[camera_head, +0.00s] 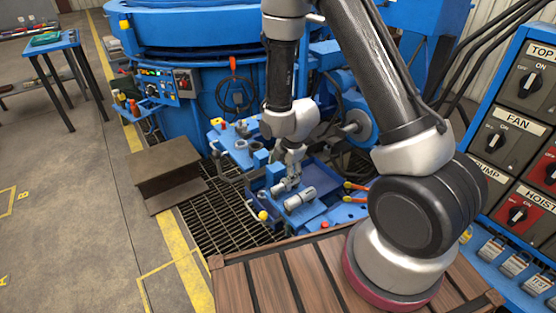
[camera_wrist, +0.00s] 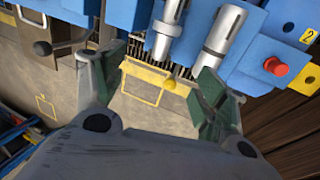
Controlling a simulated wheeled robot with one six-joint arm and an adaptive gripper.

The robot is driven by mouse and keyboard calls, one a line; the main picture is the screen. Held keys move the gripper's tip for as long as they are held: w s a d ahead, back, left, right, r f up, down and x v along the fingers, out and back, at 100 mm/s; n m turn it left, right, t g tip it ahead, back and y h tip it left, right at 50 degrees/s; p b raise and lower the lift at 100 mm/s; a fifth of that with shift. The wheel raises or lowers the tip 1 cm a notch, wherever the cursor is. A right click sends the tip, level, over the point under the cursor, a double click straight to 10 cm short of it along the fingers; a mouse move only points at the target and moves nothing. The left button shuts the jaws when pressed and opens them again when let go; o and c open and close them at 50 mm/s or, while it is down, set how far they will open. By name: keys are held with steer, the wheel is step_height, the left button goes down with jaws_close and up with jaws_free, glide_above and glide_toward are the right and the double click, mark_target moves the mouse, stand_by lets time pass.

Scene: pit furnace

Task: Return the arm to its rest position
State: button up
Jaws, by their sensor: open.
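My arm crosses the head view from the base at lower right, and its forearm hangs down over the blue equipment. My gripper (camera_head: 290,180) is low over a blue tray area, close to a silver cylinder (camera_head: 300,198). In the wrist view my gripper (camera_wrist: 160,78) is open, with its green-edged fingers spread wide. Floor and a yellow line show between them, and nothing is held. Two silver cylinders, a left one (camera_wrist: 167,32) and a right one (camera_wrist: 222,36), show beyond the fingers. I cannot tell how far the fingers are from them.
A blue furnace body (camera_head: 195,70) stands behind the arm. A switch panel (camera_head: 520,140) is at right. A steel beam (camera_head: 167,172) lies left of the grating (camera_head: 225,215). A blue table (camera_head: 52,45) is at far left. A red button (camera_wrist: 275,66) is right of the fingers. Floor at left is open.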

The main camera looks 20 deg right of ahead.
steer(key=s+d+r+m+g+h, duration=0.1)
steer(key=s+d+m+g, duration=0.25)
steer(key=s+m, duration=0.5)
steer(key=s+d+r+m+t, duration=0.1)
steer(key=s+d+r+m, duration=0.2)
steer(key=r, duration=0.8)
steer(key=s+d+r+m+t, duration=0.2)
steer(key=s+d+r+m, duration=0.2)
steer(key=r, duration=0.8)
steer(key=s+d+r+m+t, duration=0.2)
steer(key=s+r+m, duration=0.4)
steer(key=r, duration=0.6)
steer(key=shift+s+d+r, duration=0.2)
steer(key=shift+s+d, duration=0.45)
steer(key=shift+s, duration=0.15)
